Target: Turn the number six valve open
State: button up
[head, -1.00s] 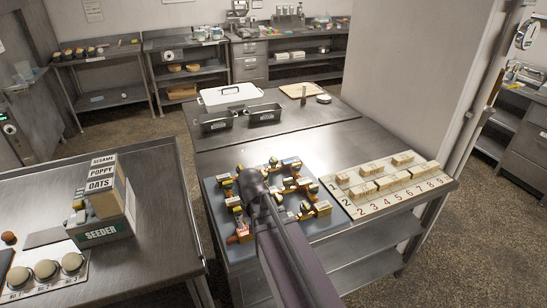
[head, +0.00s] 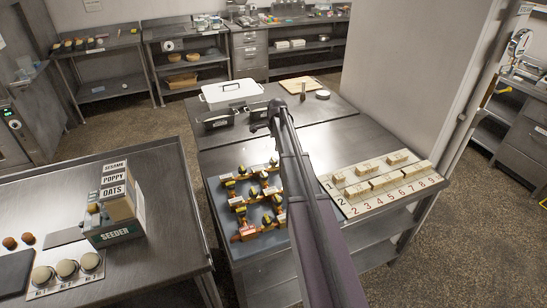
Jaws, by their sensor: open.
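A blue-grey board (head: 268,246) lies on the front of the middle steel table. It carries rows of small valves (head: 236,205) with yellow and black parts on orange-brown pipework, with pale tags. The tags are too small to read, so I cannot tell which valve is number six or how its handle is turned. My arm crosses in front of the board's right part and hides some of it. The dark end of my arm, with my gripper (head: 276,114), appears over the table's far half, beyond the board and near the dark pans. Its fingers are hard to make out; nothing shows held.
A cream numbered board (head: 347,207) with pale blocks lies right of the valve board. Dark pans (head: 216,121), a white lidded dish (head: 230,92) and a tan board (head: 299,84) stand behind. A seeder box (head: 118,236) stands on the left table. Bare steel (head: 345,140) lies between.

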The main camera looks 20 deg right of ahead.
aim_at(274, 159)
jog(key=shift+w+d+r, duration=0.15)
jog(key=shift+w+d, duration=0.15)
jog(key=shift+d, duration=0.05)
jog(key=b+x, duration=1.3)
jog(key=shift+f, duration=0.4)
dwell(0.6)
jog(key=shift+w, duration=0.1)
jog(key=c, duration=1.1)
